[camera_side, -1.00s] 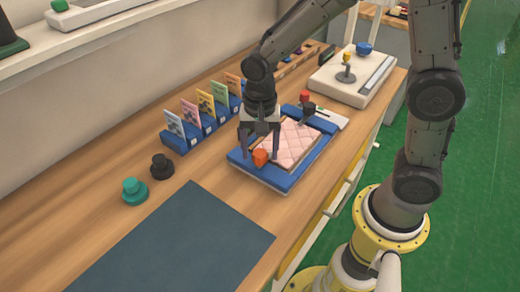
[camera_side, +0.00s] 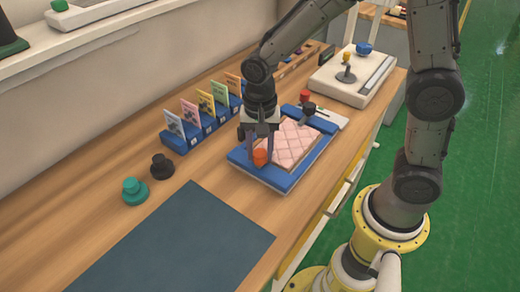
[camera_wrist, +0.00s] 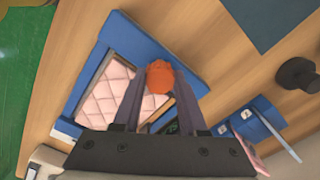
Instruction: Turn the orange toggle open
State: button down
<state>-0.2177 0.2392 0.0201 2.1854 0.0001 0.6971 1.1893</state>
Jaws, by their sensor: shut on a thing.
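The orange toggle (camera_side: 260,157) stands at the near end of the blue tray (camera_side: 275,180), beside the pink quilted mattress (camera_side: 295,143). My gripper (camera_side: 261,150) reaches down over the tray with its fingers closed on the toggle. In the wrist view the orange toggle (camera_wrist: 160,77) sits between the two fingertips of my gripper (camera_wrist: 158,88). The pink mattress (camera_wrist: 105,100) lies in the tray to the left of the fingers there. The toggle's base is hidden.
A red-topped knob (camera_side: 304,97) stands at the tray's far end. A blue rack (camera_side: 190,138) of coloured cards is behind the tray. Black (camera_side: 161,167) and teal (camera_side: 133,191) knobs stand left, near a dark mat (camera_side: 180,245). A white joystick panel (camera_side: 330,85) is at the far right.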

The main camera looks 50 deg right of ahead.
aim_at(260, 153)
jog(key=shift+n, duration=0.3)
jog(key=n, duration=0.3)
jog(key=shift+r+n, duration=0.1)
jog(key=shift+n, duration=0.3)
jog(key=n, duration=0.4)
jog(key=shift+n, duration=0.3)
jog(key=n, duration=0.4)
jog(key=shift+n, duration=2.4)
jog(key=shift+c, duration=2.2)
grip_release()
notch_tip(260, 153, up, 14)
